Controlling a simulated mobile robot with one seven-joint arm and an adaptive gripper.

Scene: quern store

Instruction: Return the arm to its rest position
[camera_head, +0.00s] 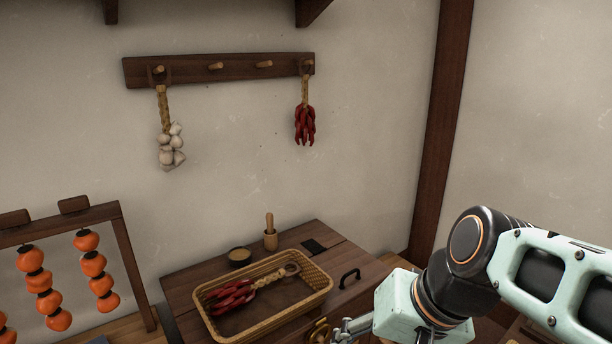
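My arm (462,262) reaches in from the right edge in the head view, in pale green and black. My gripper (345,333) is at the bottom edge, right of the wicker basket's front corner. Only a small metal part of it shows; the fingertips are cut off by the frame, so I cannot tell whether it is open or shut, or whether it holds anything.
Garlic (171,148) and chilies (305,126) hang from a wall peg rack (190,72). A persimmon rack (125,240) stands left.

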